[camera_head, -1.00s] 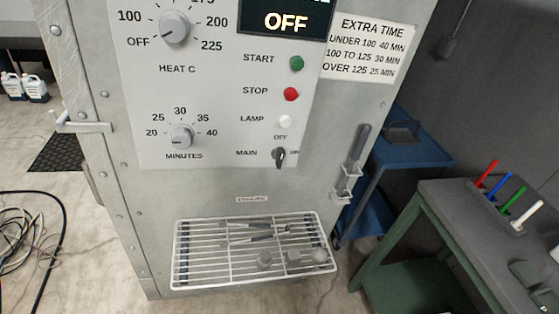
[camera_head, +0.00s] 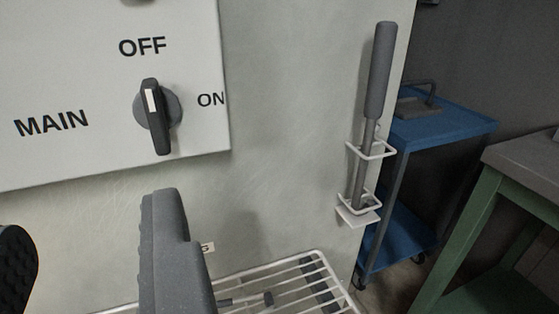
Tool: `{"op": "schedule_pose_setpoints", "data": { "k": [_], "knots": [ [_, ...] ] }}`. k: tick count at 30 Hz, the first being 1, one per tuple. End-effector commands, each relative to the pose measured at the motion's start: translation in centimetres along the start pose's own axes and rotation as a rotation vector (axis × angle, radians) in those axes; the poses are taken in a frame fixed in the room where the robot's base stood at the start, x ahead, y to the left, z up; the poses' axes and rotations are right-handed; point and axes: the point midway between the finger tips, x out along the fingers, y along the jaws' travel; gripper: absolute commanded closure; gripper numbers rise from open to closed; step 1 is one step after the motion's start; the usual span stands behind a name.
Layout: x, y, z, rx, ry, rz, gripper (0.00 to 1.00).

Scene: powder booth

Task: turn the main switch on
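The main switch (camera_head: 157,120) is a dark rotary knob on the light grey panel (camera_head: 60,60). Its white mark is at the top, towards the OFF label, with the knob nearly upright and leaning slightly. The ON label is to its right and MAIN to its left. My gripper (camera_head: 88,225) is open, with one dark finger at the lower left edge and the other below the switch. The gap between the fingers is empty, and the fingers appear apart from the knob.
A wire rack (camera_head: 300,270) with small tools juts out at the bottom. A grey-handled tool (camera_head: 380,75) stands in a white wire holder to the right. A blue cart (camera_head: 450,122) and a green-legged bench (camera_head: 475,225) are further right.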

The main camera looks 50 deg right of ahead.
Motion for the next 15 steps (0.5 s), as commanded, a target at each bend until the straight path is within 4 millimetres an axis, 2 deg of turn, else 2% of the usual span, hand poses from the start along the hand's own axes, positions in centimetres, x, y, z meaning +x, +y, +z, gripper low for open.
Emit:
{"op": "schedule_pose_setpoints", "data": {
  "k": [3, 8, 15],
  "knots": [
    [0.2, 1.3, 1.4, 0.001, 0.005, 0.021, 0.67],
    [1.1, 1.5, 1.6, 0.000, 0.008, 0.024, 0.67],
    [4.0, 1.5, 1.5, 0.000, 0.010, 0.023, 0.67]
  ]
}}
